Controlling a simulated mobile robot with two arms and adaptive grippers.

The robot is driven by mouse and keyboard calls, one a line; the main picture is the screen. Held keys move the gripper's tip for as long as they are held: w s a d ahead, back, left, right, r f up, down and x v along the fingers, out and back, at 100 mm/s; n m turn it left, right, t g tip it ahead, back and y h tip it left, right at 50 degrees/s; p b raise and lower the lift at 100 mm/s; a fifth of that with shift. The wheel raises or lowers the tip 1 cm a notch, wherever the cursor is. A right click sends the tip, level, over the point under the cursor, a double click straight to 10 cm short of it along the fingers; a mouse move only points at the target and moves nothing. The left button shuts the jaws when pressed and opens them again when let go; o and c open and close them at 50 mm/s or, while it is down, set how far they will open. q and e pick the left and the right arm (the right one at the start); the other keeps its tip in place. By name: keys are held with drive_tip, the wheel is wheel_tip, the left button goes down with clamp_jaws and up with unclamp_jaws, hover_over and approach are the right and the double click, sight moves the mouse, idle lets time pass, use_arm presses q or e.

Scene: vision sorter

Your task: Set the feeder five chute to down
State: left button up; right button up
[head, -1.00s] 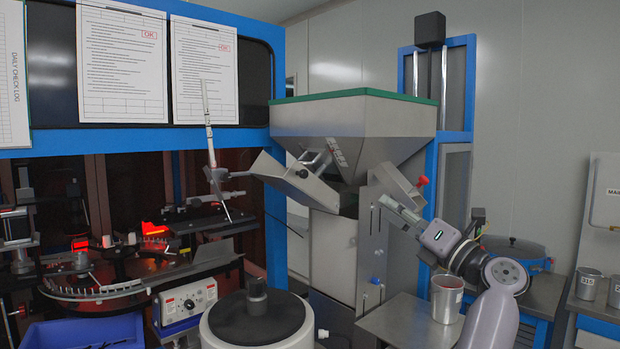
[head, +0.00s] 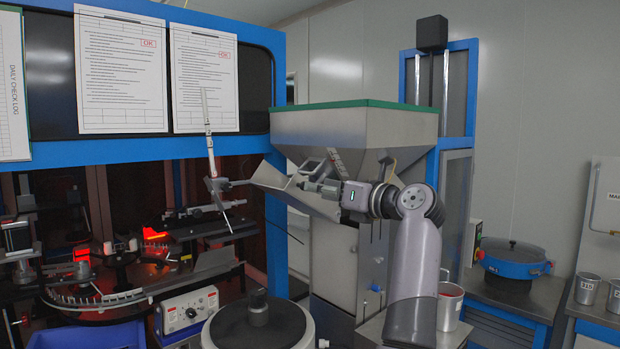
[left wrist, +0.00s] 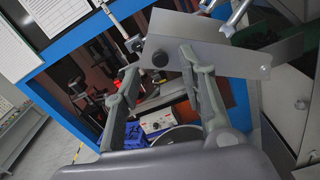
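A grey metal chute (head: 276,177) juts from the front of the hopper feeder (head: 352,127). Its outer left end sits higher than its end by the feeder body. No number is readable on it. My left gripper (head: 308,187) is at the chute's right side, pointing left. In the left wrist view, its two fingers (left wrist: 160,76) are spread apart with nothing held. The chute's side plate (left wrist: 215,60), with a dark round knob (left wrist: 160,58), shows just beyond the fingertips. I cannot tell whether they touch it. My right gripper is not in view.
A round drum (head: 225,328) with a black lid stands below the chute. A thin white rod (head: 208,150) rises left of the chute. A metal cup (head: 449,306) stands on the bench behind my arm. A blue lidded pot (head: 513,258) is further right.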

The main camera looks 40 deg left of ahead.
sight(302, 196)
use_arm(q)
drive_tip(key=shift+w+a+p, duration=0.2)
drive_tip(key=shift+a+p, duration=0.45)
drive_tip(key=shift+a, duration=1.65)
drive_tip(key=shift+c, duration=0.2)
clamp_jaws()
